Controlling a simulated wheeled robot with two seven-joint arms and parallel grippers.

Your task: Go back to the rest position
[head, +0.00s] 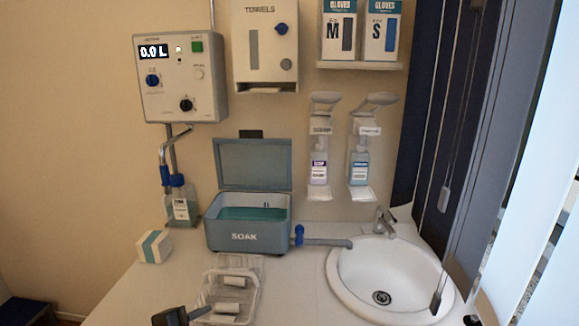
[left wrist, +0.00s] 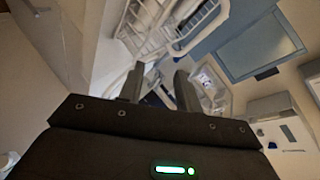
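My left gripper (left wrist: 158,84) shows in the left wrist view with its two dark fingers apart and nothing seen between them. In the head view a dark part of it (head: 172,316) shows at the bottom edge, by the front left of a clear wire-like basket (head: 257,283). White rolls lie in the basket. Whether the fingers touch the basket cannot be told. My right gripper cannot be made out; only a small dark shape shows at the bottom right edge of the head view.
An open grey SOAK box (head: 247,240) with green liquid stands behind the basket. A white and teal block (head: 154,247) and a bottle (head: 181,203) are left of it. A sink (head: 345,290) is at right, beside dark blinds (head: 490,130). Dispensers and a control panel (head: 180,90) hang above.

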